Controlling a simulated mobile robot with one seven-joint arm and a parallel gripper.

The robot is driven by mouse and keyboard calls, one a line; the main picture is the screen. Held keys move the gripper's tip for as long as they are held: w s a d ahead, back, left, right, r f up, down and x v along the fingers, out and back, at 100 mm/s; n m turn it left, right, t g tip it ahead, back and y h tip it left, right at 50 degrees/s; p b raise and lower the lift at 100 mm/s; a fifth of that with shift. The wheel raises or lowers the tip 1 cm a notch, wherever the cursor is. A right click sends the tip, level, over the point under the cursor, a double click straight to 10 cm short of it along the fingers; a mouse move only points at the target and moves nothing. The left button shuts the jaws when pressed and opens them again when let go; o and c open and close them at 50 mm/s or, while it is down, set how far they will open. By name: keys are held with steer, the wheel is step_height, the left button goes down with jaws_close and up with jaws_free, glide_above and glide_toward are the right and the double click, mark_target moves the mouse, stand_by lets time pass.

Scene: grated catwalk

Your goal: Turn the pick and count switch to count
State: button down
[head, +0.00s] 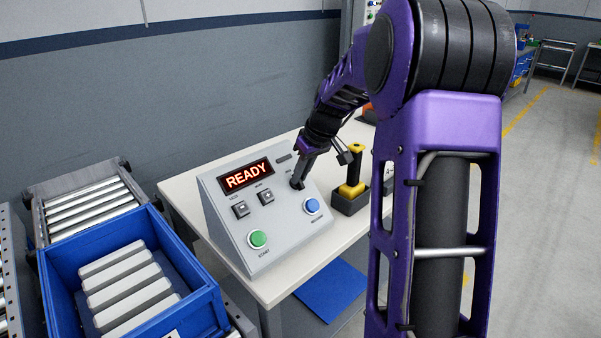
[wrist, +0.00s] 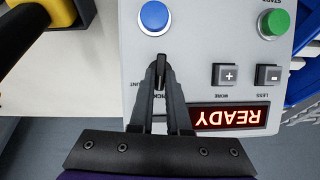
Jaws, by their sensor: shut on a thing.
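A grey sloped control box (head: 229,203) stands on a pale table. Its pick and count switch (wrist: 160,84) is a small dark knob on the panel, and the labels beside it are partly hidden by my fingers. My gripper (head: 298,181) reaches down to the right part of the panel. In the wrist view my gripper (wrist: 160,72) has both fingertips closed together on the knob. The fingers cover most of the switch, so I cannot tell which label it points to. The display (head: 247,176) reads READY in red.
The panel also has a green start button (head: 258,239), a blue button (head: 312,206) and two small dark plus and minus keys (head: 253,203). A blue crate (head: 205,315) with grey bars sits at the left.

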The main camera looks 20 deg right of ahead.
steer(key=shift+d+r+m+y+p, duration=0.15)
steer(key=shift+m+y+p, duration=0.4)
steer(key=shift+m, duration=0.45)
steer(key=m, duration=0.1)
steer(key=m+y+p, duration=0.1)
steer(key=m, duration=0.1)
steer(key=shift+d+f, duration=0.2)
steer(key=shift+d, duration=0.05)
steer(key=m+y, duration=0.1)
steer(key=m, duration=0.1)
steer(key=m+y, duration=0.1)
steer(key=m, duration=0.1)
steer(key=shift+d+f, duration=0.2)
steer(key=shift+m, duration=0.4)
steer(key=c, duration=0.9)
jaws_free()
steer(key=v, duration=0.5)
steer(key=p+v, duration=0.1)
steer(key=v, duration=1.1)
steer(key=shift+s+d, duration=0.15)
steer(key=shift+s, duration=0.25)
steer(key=shift+w, duration=0.1)
